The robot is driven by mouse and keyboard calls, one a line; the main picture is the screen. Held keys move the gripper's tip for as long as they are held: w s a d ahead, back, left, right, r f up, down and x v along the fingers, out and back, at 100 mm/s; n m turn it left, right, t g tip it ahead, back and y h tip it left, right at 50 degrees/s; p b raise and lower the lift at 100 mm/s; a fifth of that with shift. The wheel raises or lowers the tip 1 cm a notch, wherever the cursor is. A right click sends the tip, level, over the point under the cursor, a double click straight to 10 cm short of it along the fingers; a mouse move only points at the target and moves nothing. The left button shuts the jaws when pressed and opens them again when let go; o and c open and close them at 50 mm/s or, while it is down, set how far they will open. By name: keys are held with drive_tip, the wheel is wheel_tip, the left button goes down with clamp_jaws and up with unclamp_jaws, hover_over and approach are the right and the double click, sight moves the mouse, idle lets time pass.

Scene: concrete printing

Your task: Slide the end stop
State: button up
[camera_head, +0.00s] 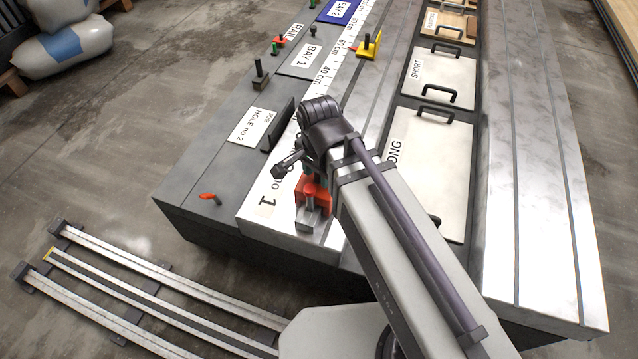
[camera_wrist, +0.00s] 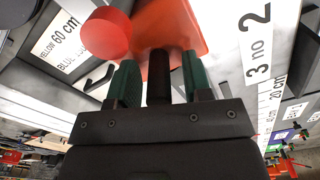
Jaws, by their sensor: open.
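A red block (camera_head: 314,191) with a round red knob stands at the near end of the white scale strip (camera_head: 345,68). Which part is the end stop is not labelled. In the wrist view the red block (camera_wrist: 172,28) and its red knob (camera_wrist: 106,33) lie just beyond my fingertips. My gripper (camera_wrist: 158,75) is open, its two green fingers on either side of a dark upright post (camera_wrist: 159,88). Whether they touch the post I cannot tell. In the head view my arm hides most of the gripper. A yellow stop piece (camera_head: 369,47) with a green post stands farther along the scale.
A dark upright plate (camera_head: 277,126) and a dark post on a block (camera_head: 260,76) stand left of the scale. A red lever (camera_head: 209,198) lies near the front left edge. White lids (camera_head: 437,77) with black handles lie to the right. Metal rails (camera_head: 150,285) lie on the floor.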

drive_tip(key=shift+c, duration=0.2)
clamp_jaws()
idle(0.4)
